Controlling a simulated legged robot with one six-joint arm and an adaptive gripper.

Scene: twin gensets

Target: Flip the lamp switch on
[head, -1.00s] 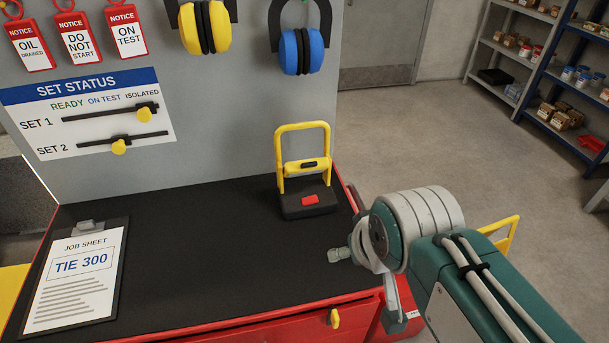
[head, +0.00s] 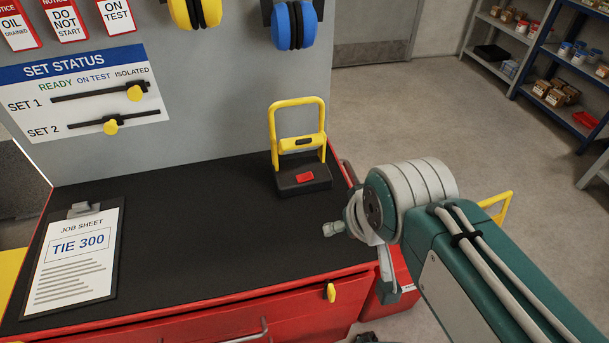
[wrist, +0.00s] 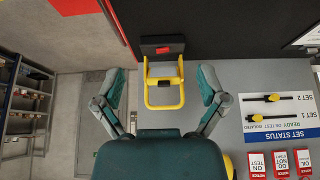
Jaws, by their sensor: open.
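The lamp (head: 300,150) stands upright on the black bench top, with a yellow frame and a dark base. A red switch (head: 305,177) sits on top of the base. In the wrist view, which is upside down, the lamp's yellow frame (wrist: 164,104) shows between my fingers and the red switch (wrist: 164,50) lies beyond the tips. My gripper (wrist: 162,72) is open with its two fingers wide apart and nothing between them in contact. The gap in depth to the lamp is hard to judge.
A clipboard (head: 77,255) lies at the bench's left. A grey panel (head: 230,90) with a status board (head: 85,95) and ear defenders (head: 296,25) rises behind. Red drawers (head: 220,325) form the front. The bench middle is clear. Shelves (head: 560,75) stand far right.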

